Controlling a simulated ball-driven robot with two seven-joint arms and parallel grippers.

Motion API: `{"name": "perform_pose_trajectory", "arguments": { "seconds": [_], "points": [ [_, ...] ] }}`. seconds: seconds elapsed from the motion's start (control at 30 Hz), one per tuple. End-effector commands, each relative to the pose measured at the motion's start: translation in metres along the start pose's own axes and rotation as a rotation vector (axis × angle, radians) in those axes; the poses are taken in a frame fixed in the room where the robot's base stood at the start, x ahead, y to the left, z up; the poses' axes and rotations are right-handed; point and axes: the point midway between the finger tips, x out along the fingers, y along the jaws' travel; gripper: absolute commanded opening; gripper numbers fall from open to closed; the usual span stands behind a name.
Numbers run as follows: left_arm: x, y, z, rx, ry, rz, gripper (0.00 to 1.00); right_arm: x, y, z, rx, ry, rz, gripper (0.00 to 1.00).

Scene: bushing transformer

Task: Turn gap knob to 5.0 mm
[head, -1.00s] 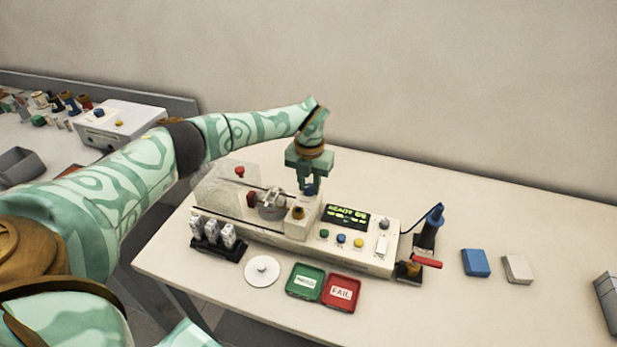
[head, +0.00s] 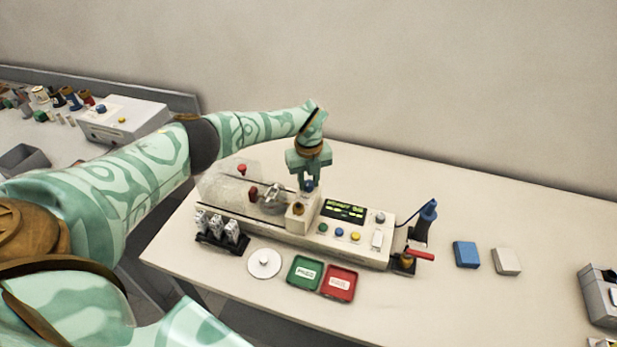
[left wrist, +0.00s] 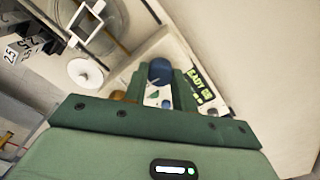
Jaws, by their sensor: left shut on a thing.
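The white tester (head: 285,225) stands on the table with a dark display (head: 343,211) showing small green text; its value is too blurred to read. My left gripper (head: 309,183) points down over the tester, left of the display, shut on a blue knob (head: 309,187). In the left wrist view the blue knob (left wrist: 160,71) shows between the green fingers, and part of the display (left wrist: 199,82) reads like "READY". The knob's scale and pointer cannot be made out. My right gripper is not in view.
A clear cover (head: 228,187) is on the tester's left part. In front are a rack of white pieces (head: 222,240), a white disc (head: 264,263), a green tray (head: 305,287) and a red tray (head: 340,299).

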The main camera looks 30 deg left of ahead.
Motion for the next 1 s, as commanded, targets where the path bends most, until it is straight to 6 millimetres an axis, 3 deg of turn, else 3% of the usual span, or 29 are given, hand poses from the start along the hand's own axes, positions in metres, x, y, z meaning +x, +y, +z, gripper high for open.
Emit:
{"name": "perform_pose_trajectory", "arguments": {
  "seconds": [0.57, 0.6, 0.63, 1.0],
  "points": [
    [-0.0021, -0.0008, 0.002, -0.029, -0.005, -0.004, 0.04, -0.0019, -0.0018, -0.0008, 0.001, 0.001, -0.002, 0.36],
    [-0.0021, -0.0008, 0.002, -0.029, -0.005, -0.004, 0.38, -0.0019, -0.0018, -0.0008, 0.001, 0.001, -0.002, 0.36],
    [-0.0021, -0.0008, 0.0019, -0.029, -0.005, -0.004, 0.46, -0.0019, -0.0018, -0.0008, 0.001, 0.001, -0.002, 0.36],
    [-0.0061, -0.0004, 0.0014, -0.028, -0.003, -0.003, 0.48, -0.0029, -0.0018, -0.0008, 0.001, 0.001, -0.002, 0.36]
  ]
}}
